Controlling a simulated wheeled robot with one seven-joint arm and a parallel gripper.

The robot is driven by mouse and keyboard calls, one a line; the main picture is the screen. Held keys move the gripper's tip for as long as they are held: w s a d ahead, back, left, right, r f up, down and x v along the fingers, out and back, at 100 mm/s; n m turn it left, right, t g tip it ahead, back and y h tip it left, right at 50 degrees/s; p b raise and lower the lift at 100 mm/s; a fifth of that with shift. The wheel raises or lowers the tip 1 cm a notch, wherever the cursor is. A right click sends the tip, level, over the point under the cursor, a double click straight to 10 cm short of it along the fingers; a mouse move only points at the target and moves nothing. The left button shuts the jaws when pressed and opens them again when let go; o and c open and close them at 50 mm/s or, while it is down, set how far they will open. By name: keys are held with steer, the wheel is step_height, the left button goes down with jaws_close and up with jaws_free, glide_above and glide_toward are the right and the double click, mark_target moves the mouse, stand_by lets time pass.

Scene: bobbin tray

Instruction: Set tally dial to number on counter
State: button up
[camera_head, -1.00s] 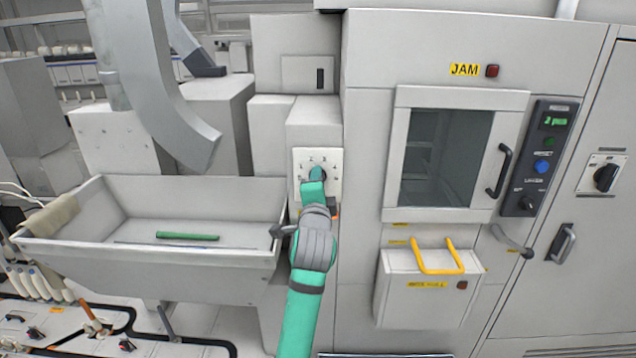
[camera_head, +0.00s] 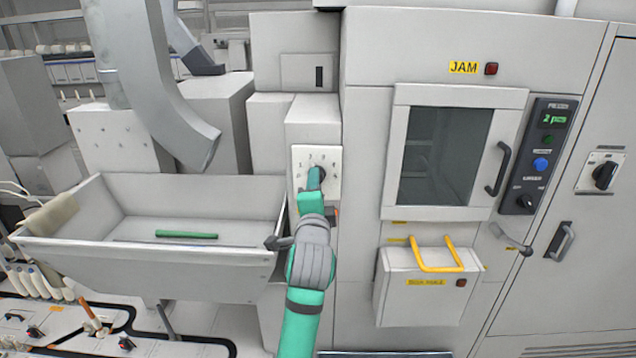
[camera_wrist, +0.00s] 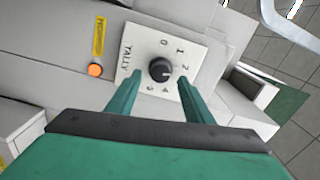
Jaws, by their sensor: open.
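The tally dial is a black round knob (camera_wrist: 160,69) on a white plate marked TALLY (camera_wrist: 128,60), with digits around it. In the head view my gripper (camera_head: 317,178) is at the plate (camera_head: 331,157) and partly hides the knob. The counter's green display (camera_head: 554,120) appears to read 2 pcs.
A sloped grey bin (camera_head: 180,265) with a green bar (camera_head: 187,235) stands left of my arm. A windowed door (camera_head: 440,160) and a box with a yellow handle (camera_head: 436,254) are to the right. An orange button (camera_wrist: 95,70) is beside the plate.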

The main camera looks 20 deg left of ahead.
steer(key=v, duration=0.6)
steer(key=shift+s, duration=0.25)
steer(key=shift+w+d, duration=0.1)
steer(key=s+d+f+n+h, duration=0.1)
steer(key=s+d+f+n, duration=0.3)
steer(key=f, duration=0.6)
steer(key=s+d+f+n+h, duration=0.1)
steer(key=s+d+f, duration=0.55)
steer(key=f, duration=0.35)
steer(key=s+d+f+n+h, duration=0.1)
steer(key=s+d+f+n, duration=0.2)
steer(key=s+d+f, duration=0.5)
steer(key=s+d+f+n+g, duration=0.1)
steer(key=s+f+n, duration=0.1)
steer(key=s+f, duration=0.35)
steer(key=s+f+n, duration=0.1)
steer(key=s+f, duration=0.2)
steer(key=s, duration=0.5)
steer(key=s+n+g+h, duration=0.1)
steer(key=s+n+h, duration=0.1)
steer(key=s, duration=1.3)
steer(key=shift+s+d+r, duration=0.15)
steer(key=shift+d+r, duration=0.15)
steer(key=shift+r, duration=0.2)
